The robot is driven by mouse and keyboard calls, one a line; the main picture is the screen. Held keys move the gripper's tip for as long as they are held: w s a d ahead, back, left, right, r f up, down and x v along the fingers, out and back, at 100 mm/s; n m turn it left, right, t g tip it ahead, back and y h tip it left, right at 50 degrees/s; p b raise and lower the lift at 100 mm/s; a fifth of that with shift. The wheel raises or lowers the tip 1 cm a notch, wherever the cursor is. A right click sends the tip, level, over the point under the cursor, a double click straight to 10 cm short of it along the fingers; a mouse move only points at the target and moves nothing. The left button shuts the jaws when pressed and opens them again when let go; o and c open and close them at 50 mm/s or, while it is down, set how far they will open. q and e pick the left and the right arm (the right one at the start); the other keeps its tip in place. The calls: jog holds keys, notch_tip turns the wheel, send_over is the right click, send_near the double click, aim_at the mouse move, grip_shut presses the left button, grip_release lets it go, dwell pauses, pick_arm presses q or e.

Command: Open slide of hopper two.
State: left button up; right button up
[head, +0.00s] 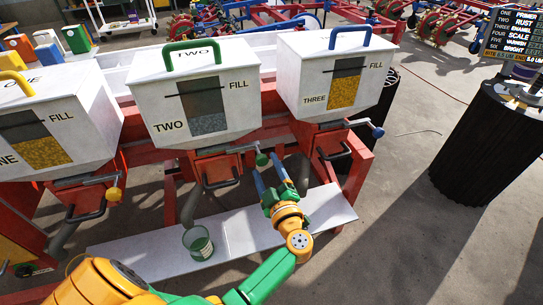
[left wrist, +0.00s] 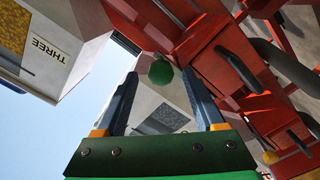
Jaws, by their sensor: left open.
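Hopper two (head: 192,103) is a white box with a green lid handle and a fill window, in the middle of the head view. Its slide (head: 224,151) is a grey bar under the box, ending at the right in a green knob (head: 262,159). My left gripper (head: 269,166) is open, its blue fingers pointing up at the knob from below. In the left wrist view the green knob (left wrist: 161,72) shows between the two fingertips, just beyond them; contact cannot be told. My right gripper is not in view.
Hopper one (head: 60,115) with a yellow knob and hopper three (head: 335,75) with a blue knob (head: 378,132) stand on either side. A green cup (head: 198,243) sits on the white board (head: 232,232) below. A black drum (head: 480,140) stands at right.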

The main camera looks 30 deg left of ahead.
aim_at(263, 164)
pick_arm(q)
jog(key=x, duration=0.4)
jog(key=shift+w+a, duration=0.1)
jog(key=shift+a, duration=0.15)
grip_shut()
jog(key=shift+d, duration=0.1)
dwell(1.0)
